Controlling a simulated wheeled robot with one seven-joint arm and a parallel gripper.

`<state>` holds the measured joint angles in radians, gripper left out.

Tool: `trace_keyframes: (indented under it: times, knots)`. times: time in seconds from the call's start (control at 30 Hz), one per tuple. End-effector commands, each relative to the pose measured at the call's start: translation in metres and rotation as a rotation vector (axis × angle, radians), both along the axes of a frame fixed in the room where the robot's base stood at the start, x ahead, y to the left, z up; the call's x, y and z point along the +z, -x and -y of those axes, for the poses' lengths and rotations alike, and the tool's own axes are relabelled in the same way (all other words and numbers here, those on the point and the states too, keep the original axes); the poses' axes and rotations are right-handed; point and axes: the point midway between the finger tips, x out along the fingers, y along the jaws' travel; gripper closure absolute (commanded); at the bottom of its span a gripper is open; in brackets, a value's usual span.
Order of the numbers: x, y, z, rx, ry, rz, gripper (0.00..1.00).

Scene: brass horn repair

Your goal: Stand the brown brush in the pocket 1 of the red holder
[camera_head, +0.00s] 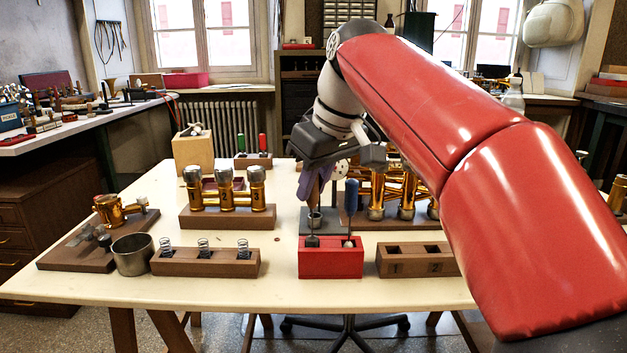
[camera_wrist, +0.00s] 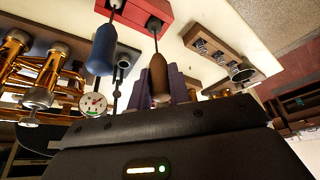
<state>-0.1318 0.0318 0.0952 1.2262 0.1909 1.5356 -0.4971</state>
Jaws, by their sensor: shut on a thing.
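The red holder (camera_head: 331,263) stands near the table's front edge; its near end shows at the top of the wrist view (camera_wrist: 130,12). My gripper (camera_head: 318,190) hangs just above and behind it, its purple fingers shut on the brown brush (camera_wrist: 158,74). The brush is roughly upright, with its dark head (camera_head: 312,241) at the left pocket of the holder. I cannot tell how deep the head sits. In the head view the fingers hide most of the brown handle. A blue-handled brush (camera_head: 351,196) stands in the right pocket, also seen in the wrist view (camera_wrist: 102,48).
A wooden block with springs (camera_head: 205,263) stands left of the holder, and a numbered wooden block (camera_head: 418,261) right. A grey stand with a dial gauge (camera_wrist: 94,104) is close behind. Brass valves (camera_head: 225,192) stand behind left, more brass parts (camera_head: 407,195) behind right. A metal cup (camera_head: 133,256) is further left.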

Motion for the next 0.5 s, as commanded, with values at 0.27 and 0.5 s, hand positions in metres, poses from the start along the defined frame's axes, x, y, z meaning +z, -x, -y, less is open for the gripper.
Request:
trace_keyframes:
  times: [0.27, 0.5]
  knots:
    - [-0.010, 0.000, 0.000, 0.000, 0.000, 0.000, 1.00]
    - [-0.013, 0.000, 0.000, 0.000, 0.001, -0.001, 0.72]
